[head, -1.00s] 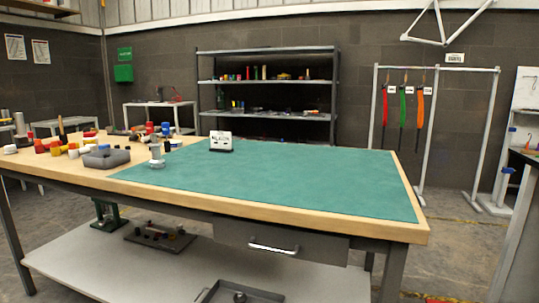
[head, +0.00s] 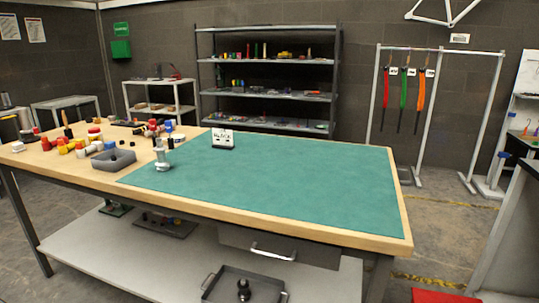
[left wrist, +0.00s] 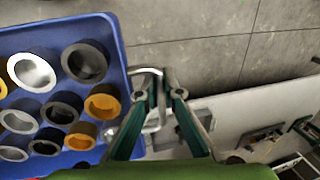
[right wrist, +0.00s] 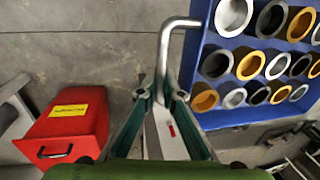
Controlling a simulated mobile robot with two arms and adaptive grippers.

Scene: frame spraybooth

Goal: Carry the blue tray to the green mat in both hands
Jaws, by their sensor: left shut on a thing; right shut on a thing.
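The green mat (head: 270,180) lies flat on the wooden workbench in the head view, with its right part bare. The blue tray (left wrist: 120,45) is outside the head view. It holds several rows of silver, dark and orange rings, and also shows in the right wrist view (right wrist: 235,117). My left gripper (left wrist: 160,82) is shut on the metal handle at one end of the tray. My right gripper (right wrist: 160,92) is shut on the bent metal handle at the other end. The tray is held above the grey floor.
A small white sign (head: 223,138) and a metal fitting (head: 162,156) stand at the mat's left part. A grey bin (head: 114,160) and several loose parts crowd the bench's left end. A red box (right wrist: 70,125) stands on the floor.

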